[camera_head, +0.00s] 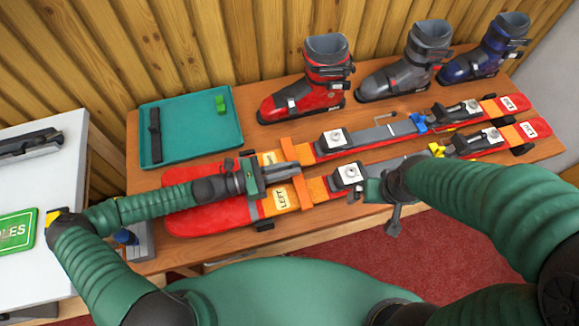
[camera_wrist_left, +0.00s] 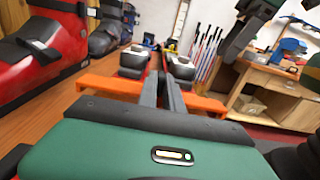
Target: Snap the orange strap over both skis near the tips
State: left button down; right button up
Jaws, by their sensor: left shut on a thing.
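Two red and orange skis lie side by side on the wooden bench, the far ski (camera_head: 360,151) and the near ski (camera_head: 320,188), with their red tip ends at the left. The orange strap (camera_head: 289,149) lies across both skis. My left gripper (camera_head: 298,171) is shut on the strap's middle, just above the skis. In the left wrist view the strap (camera_wrist_left: 98,86) sticks out on both sides of my closed dark fingers (camera_wrist_left: 163,78). My right gripper (camera_head: 374,191) is beside the near ski's white-topped binding; its fingers are mostly hidden by my arm.
Red (camera_head: 322,75), grey (camera_head: 408,62) and blue (camera_head: 492,48) boots stand along the back of the bench. A teal tray (camera_head: 195,135) holds a black strip and a green block. A white table (camera_head: 60,175) stands at the left.

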pick_arm(q)
jog(key=c, duration=0.9)
grip_release()
jog(key=shift+c, duration=0.2)
notch_tip(320, 180, up, 10)
jog(key=p, duration=1)
